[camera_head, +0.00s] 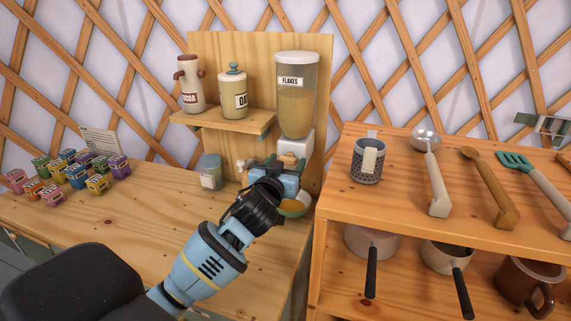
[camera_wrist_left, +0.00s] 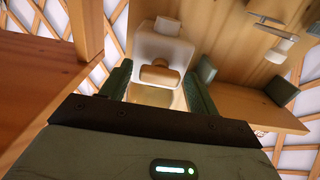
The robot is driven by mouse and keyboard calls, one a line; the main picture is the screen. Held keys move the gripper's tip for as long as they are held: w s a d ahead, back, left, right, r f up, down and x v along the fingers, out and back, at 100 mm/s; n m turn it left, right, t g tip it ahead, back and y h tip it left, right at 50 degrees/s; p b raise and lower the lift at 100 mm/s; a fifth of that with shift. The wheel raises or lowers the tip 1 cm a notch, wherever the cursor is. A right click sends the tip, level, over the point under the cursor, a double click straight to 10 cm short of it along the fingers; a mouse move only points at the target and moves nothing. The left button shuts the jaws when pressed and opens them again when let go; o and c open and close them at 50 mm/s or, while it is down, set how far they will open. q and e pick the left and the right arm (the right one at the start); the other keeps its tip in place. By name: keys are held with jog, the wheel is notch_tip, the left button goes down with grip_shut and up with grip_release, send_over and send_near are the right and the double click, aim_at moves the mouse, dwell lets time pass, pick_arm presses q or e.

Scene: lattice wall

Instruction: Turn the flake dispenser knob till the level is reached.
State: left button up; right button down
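The flake dispenser (camera_head: 297,108) is a clear hopper with a white lid and a "FLAKES" label, part filled with tan flakes, on a wooden back panel. Its white base (camera_wrist_left: 165,46) shows in the left wrist view, which looks upside down. A wooden knob (camera_wrist_left: 158,76) sticks out of that base. My left gripper (camera_wrist_left: 158,88) is open, its two green fingers either side of the knob with small gaps showing. In the head view my left gripper (camera_head: 275,172) hides the knob. A bowl (camera_head: 298,206) stands below it, partly hidden; its contents are unclear. My right gripper is out of view.
A cocoa jar (camera_head: 192,88) and an oats jar (camera_head: 234,97) stand on the small shelf. A lidded jar (camera_head: 210,172) stands below. Small colored boxes (camera_head: 73,172) are at left. A right-hand shelf (camera_head: 400,200) holds utensils and pans. The counter's middle is clear.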

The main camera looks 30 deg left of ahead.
pick_arm(q)
jog(key=c, duration=0.8)
